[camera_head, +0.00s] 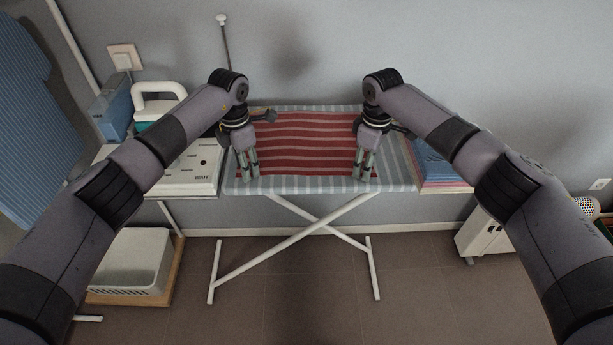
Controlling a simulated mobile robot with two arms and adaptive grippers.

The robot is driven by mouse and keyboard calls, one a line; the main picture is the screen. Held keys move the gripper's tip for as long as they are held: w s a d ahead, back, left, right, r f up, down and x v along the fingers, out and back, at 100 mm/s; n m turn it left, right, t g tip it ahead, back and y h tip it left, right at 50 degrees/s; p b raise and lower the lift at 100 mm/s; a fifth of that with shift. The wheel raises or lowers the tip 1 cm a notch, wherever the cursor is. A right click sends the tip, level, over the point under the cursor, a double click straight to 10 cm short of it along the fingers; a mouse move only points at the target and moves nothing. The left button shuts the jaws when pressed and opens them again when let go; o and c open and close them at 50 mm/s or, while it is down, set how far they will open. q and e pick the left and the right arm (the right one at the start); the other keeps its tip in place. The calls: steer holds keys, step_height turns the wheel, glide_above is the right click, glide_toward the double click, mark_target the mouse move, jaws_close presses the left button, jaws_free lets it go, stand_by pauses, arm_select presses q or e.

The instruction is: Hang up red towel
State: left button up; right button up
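The red towel (310,145), with lighter stripes, lies flat on the ironing board (225,183), which has a blue-grey striped cover. My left gripper (249,178) points down at the towel's near left corner. My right gripper (364,176) points down at the towel's near right corner. The two fingers of each gripper show side by side with a narrow gap. I cannot tell whether cloth is between them or whether the fingertips touch the towel. The gripper bodies and fingers hide small parts of the towel's left and right sides.
Folded blue cloth (437,165) lies at the board's right. A white cabinet (490,236) stands lower right. A blue striped cloth (32,110) hangs far left.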

arm_select(q)
steer(key=shift+s, duration=0.1)
arm_select(e)
steer(key=shift+s, duration=0.1)
arm_select(q)
steer(key=shift+f, duration=0.2)
arm_select(e)
steer(key=shift+f, duration=0.2)
arm_select(q)
steer(key=shift+c, duration=0.4)
arm_select(e)
steer(key=shift+c, duration=0.4)
arm_select(q)
steer(key=shift+c, duration=0.7)
arm_select(e)
steer(key=shift+r, duration=0.1)
steer(key=shift+c, duration=0.7)
arm_select(q)
steer(key=shift+f, duration=0.1)
jaws_close()
arm_select(e)
jaws_close()
